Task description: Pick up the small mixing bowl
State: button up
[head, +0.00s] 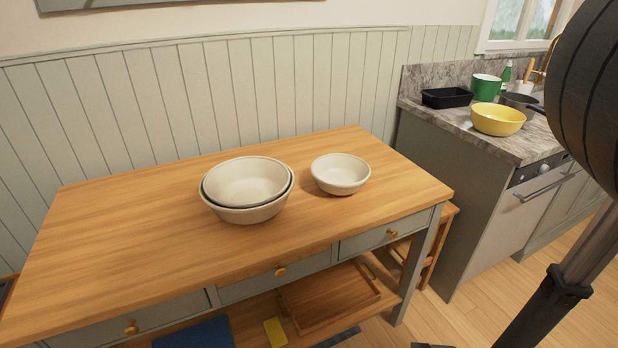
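A small cream mixing bowl (341,185) stands upright on the wooden tabletop, right of the middle, and its visible inside looks empty. To its left, apart from it, two larger cream bowls (246,212) are nested one inside the other. My gripper cannot be made out in the head view. Dark parts at the right edge look like parts of my own arm, well to the right of the bowls.
The wooden table (110,233) has drawers and a lower shelf with a wooden tray (330,297). Its top is clear around the bowls. A paneled wall stands behind. At right, a marble counter (440,111) holds a yellow bowl (497,122), black tray (447,98) and green pot (486,88).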

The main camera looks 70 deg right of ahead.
aim_at(336, 174)
jog(key=z, duration=1.6)
